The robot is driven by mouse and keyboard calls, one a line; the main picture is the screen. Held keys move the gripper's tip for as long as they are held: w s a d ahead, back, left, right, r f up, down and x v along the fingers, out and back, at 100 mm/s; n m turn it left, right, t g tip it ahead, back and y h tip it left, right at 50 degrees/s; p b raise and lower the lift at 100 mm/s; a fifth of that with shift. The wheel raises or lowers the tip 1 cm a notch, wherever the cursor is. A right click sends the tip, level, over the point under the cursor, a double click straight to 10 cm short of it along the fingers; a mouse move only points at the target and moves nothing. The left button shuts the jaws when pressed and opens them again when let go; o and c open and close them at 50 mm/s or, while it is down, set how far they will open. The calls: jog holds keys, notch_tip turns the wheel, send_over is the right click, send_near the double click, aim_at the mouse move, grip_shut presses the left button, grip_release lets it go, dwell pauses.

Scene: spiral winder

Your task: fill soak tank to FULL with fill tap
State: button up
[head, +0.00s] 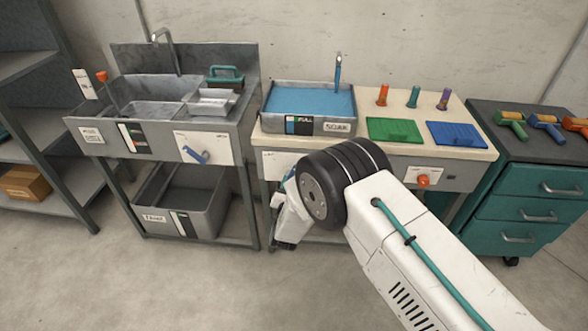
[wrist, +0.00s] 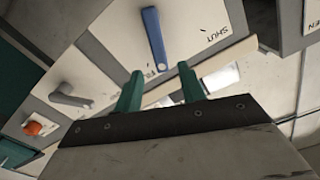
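The soak tank (head: 310,124) sits on the bench with blue water close to its rim. Its front has a gauge with a green band marked FULL (head: 302,122). A tap (head: 338,72) with a blue band stands behind the tank. In the wrist view, a blue lever (wrist: 152,38) is mounted on a white panel marked SHUT. My gripper (wrist: 158,80) has two green fingers, apart and with nothing between them. The lever's end is just beyond the fingertips. In the head view my wrist hides this lever and the fingers.
Left of the bench is a metal sink (head: 150,100) with a blue-grey lever (head: 195,152) on its panel. The bench also holds a green mat (head: 394,131) and a blue mat (head: 456,135). An orange knob (head: 423,181) sticks out of its front. The floor in front is clear.

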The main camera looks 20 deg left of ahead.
jog(key=x, duration=0.7)
grip_shut()
jog(key=shift+d+r, duration=0.1)
